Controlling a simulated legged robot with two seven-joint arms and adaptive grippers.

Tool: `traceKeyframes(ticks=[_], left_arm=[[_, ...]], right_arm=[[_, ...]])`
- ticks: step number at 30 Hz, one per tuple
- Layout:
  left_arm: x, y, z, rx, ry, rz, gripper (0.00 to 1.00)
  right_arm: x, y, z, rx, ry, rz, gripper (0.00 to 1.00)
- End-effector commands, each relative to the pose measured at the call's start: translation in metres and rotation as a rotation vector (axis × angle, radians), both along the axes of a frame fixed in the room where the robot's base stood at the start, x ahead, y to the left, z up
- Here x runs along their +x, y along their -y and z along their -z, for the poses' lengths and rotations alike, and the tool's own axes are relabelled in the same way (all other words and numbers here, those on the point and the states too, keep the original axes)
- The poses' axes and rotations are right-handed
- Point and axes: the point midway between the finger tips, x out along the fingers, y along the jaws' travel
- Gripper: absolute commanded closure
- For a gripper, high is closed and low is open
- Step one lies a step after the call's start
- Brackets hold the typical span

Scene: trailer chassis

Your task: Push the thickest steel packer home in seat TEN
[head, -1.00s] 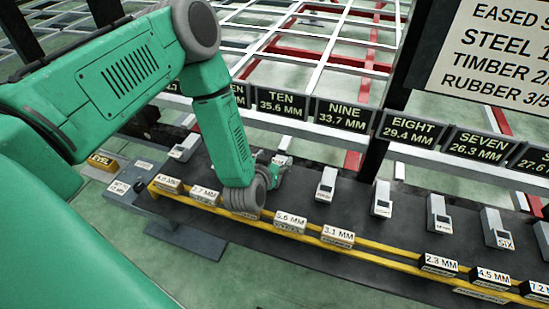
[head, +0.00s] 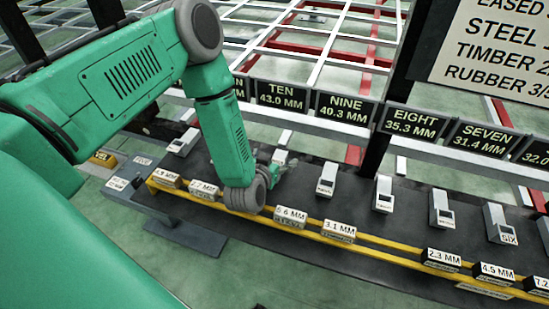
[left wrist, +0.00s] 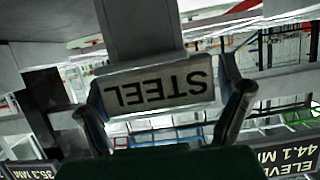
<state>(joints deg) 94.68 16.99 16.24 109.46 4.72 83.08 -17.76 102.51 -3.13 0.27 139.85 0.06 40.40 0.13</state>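My left gripper (head: 275,172) is at the seat post under the TEN sign (head: 280,96), which reads 43.0 MM. In the left wrist view a pale block marked STEEL (left wrist: 158,92), upside down, sits between my two dark fingers (left wrist: 165,112). The fingers appear to press on its two sides. A grey post (left wrist: 142,30) meets the block from above in that view. Whether the block is fully seated cannot be told. In the head view my wrist hides most of the block and the seat. My right gripper is not in view.
A yellow-edged rack (head: 385,255) along the front holds several marked packers, such as 3.1 MM (head: 339,231) and 2.3 MM (head: 441,258). Neighbouring seat NINE (head: 326,180) stands right of my gripper. Black signs and a white frame lie behind.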

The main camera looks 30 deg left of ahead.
Motion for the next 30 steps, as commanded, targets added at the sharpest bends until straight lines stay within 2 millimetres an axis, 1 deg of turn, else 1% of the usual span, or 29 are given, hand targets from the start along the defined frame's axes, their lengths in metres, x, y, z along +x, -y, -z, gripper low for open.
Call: traceKeyframes(ticks=[7,10,14,18,22,24,27,30], left_arm=[[0.0,0.0,0.0,0.0,-0.002,0.0,0.06],[0.0,0.0,-0.005,0.0,-0.001,0.0,0.06],[0.001,0.0,-0.024,0.0,0.002,0.002,0.06],[0.001,0.0,-0.052,0.0,0.002,0.001,0.06],[0.001,0.0,-0.076,0.0,0.002,0.001,0.06],[0.001,0.0,-0.085,0.0,0.001,0.001,0.06],[0.001,0.0,-0.094,0.0,0.0,0.001,0.06],[0.001,0.0,-0.098,-0.001,-0.002,0.001,0.06]], right_arm=[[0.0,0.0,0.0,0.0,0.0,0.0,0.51],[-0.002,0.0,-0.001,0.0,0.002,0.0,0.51],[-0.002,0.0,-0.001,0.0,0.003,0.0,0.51],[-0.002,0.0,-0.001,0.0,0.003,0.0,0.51],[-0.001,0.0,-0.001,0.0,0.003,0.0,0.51],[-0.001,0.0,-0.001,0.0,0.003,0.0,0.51],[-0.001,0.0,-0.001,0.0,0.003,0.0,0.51],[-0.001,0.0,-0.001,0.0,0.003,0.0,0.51]])
